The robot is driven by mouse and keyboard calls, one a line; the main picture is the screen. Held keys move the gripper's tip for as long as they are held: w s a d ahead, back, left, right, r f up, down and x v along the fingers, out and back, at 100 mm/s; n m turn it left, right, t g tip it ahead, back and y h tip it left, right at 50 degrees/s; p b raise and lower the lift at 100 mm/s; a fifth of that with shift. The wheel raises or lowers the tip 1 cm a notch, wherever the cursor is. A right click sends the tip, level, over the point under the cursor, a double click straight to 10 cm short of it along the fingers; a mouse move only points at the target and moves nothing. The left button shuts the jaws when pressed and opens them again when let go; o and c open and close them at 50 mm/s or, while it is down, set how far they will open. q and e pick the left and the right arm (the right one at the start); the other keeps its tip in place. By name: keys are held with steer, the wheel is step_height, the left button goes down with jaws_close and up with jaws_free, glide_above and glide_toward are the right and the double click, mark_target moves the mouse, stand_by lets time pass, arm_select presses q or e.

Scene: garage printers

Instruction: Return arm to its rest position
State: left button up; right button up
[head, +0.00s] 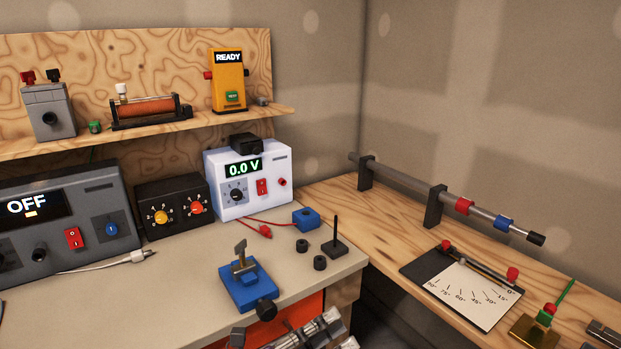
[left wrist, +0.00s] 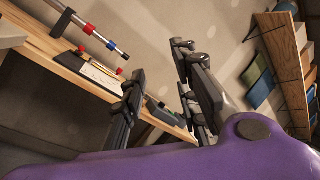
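My left gripper (head: 290,336) shows at the bottom edge of the head view, partly cut off, in front of the bench's front edge. In the left wrist view its two dark fingers (left wrist: 160,105) stand apart with nothing between them. The purple shape along the bottom of that view seems to be part of my own arm. My right arm and right gripper are in neither view.
The bench (head: 190,280) holds a blue vise (head: 243,289), a white 0.0 V supply (head: 240,180) and a grey OFF unit (head: 60,225). A wooden side bench (head: 385,225) carries a rod on stands and an angle scale (head: 470,293). Shelves (left wrist: 290,80) show in the wrist view.

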arm_select(q)
steer(key=s+a+f+n+t+y+p, duration=0.1)
steer(key=s+a+f+n+t+y, duration=0.15)
steer(key=a+f+n+y, duration=0.75)
steer(key=s+a+f+n+t+y+p, duration=0.15)
steer(key=a+f+n+t+y, duration=0.35)
steer(key=n, duration=0.9)
steer(key=s+a+f+n+g+y, duration=0.2)
steer(key=s+a+f+n+g, duration=0.2)
steer(key=s+f+n, duration=0.3)
steer(key=s+a+f+n+g+y+p, duration=0.1)
steer(key=s+a+f+n+g, duration=0.3)
steer(key=s+f, duration=0.5)
steer(key=s+n+y, duration=0.1)
steer(key=s+n, duration=0.1)
steer(key=s, duration=0.4)
steer(key=shift+s+f+n+y, duration=0.15)
steer(key=shift+s+n+y, duration=0.15)
steer(key=shift+n, duration=0.1)
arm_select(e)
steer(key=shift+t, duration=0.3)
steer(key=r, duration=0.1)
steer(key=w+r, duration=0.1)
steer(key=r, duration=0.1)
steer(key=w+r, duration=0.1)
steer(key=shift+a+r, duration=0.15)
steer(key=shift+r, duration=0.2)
